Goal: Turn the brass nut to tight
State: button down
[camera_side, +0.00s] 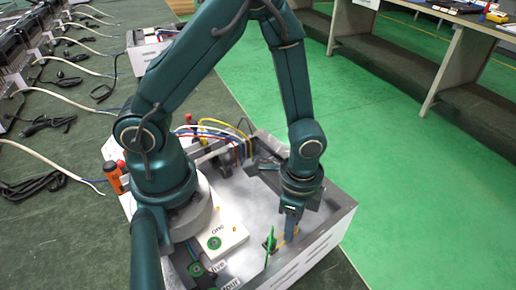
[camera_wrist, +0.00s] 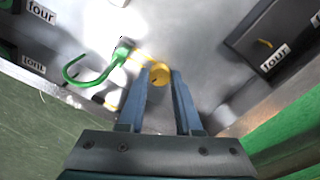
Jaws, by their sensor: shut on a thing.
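The brass nut (camera_wrist: 160,75) shows as a round yellow piece between my fingertips in the wrist view. My gripper (camera_wrist: 161,78) is shut on it, one blue finger on each side. A yellow strip runs from the nut toward a green hook-shaped part (camera_wrist: 95,66) on its left. In the side view my gripper (camera_side: 290,228) points down into the metal housing (camera_side: 335,215), near its front right wall. The green part (camera_side: 270,241) stands just left of the fingers. The nut itself is mostly hidden by the fingers there, and its thread cannot be made out.
A dark block labelled "four" (camera_wrist: 272,38) lies right of the fingers in the wrist view. Coloured wires (camera_side: 215,131) arch over the back of the housing. A white block with a green disc (camera_side: 217,240) sits left of the gripper. Green floor lies beyond the right wall.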

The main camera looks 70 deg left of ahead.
dwell(0.3)
jog(key=c, duration=0.6)
grip_release()
jog(key=shift+r, duration=2.6)
